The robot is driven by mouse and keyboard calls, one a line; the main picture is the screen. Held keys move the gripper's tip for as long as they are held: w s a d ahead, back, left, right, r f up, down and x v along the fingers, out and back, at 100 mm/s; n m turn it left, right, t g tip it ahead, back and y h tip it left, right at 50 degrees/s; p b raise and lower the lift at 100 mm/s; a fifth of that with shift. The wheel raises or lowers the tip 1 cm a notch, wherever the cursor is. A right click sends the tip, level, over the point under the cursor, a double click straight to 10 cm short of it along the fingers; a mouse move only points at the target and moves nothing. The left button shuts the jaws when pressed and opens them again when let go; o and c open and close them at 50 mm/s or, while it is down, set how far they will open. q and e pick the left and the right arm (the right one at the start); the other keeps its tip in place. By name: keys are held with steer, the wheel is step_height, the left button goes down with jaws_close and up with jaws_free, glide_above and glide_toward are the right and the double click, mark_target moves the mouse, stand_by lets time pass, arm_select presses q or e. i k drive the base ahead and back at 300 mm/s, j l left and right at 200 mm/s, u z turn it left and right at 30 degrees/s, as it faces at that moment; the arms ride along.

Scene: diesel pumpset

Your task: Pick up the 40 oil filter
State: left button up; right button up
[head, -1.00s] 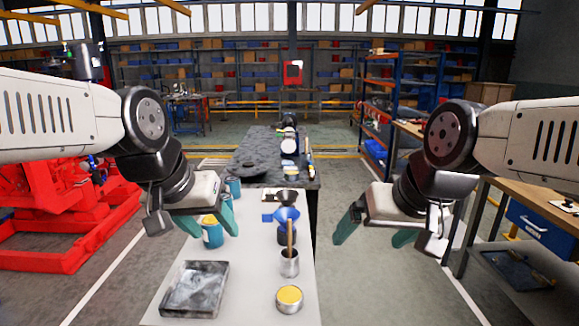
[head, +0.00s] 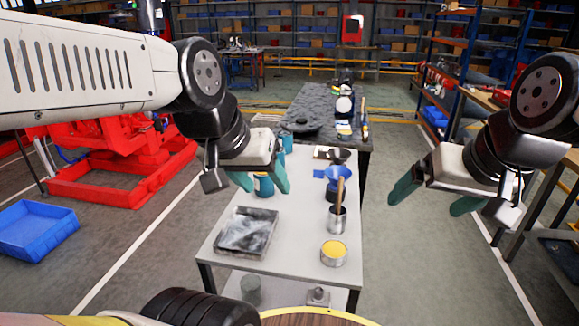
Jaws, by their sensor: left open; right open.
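A blue-teal can (head: 264,188) stands upright on the white table (head: 290,205) and shows behind the fingers of my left gripper (head: 264,184). A second teal can (head: 287,144) stands farther back. No "40" label is readable, so I cannot tell which thing is the 40 oil filter. My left gripper is open, with green fingers pointing down over the table's left side; contact with the can cannot be judged. My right gripper (head: 430,200) is open and empty, to the right of the table over the floor.
A dark tray (head: 246,232), a metal cup (head: 336,220) holding a wooden handle, a yellow-topped tin (head: 333,253) and a blue funnel (head: 334,173) stand on the table. A dark workbench (head: 315,103) stands behind. A blue crate (head: 37,230) lies on the floor at left.

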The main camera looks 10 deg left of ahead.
mark_target(264, 186)
steer(key=i+j+u, duration=0.1)
steer(key=j+u, duration=0.2)
steer(key=j, duration=0.15)
steer(key=i+j+u, duration=0.25)
steer(key=j, duration=0.15)
steer(key=i+j+u, duration=0.15)
steer(key=j+u, duration=0.15)
steer(key=j, duration=0.1)
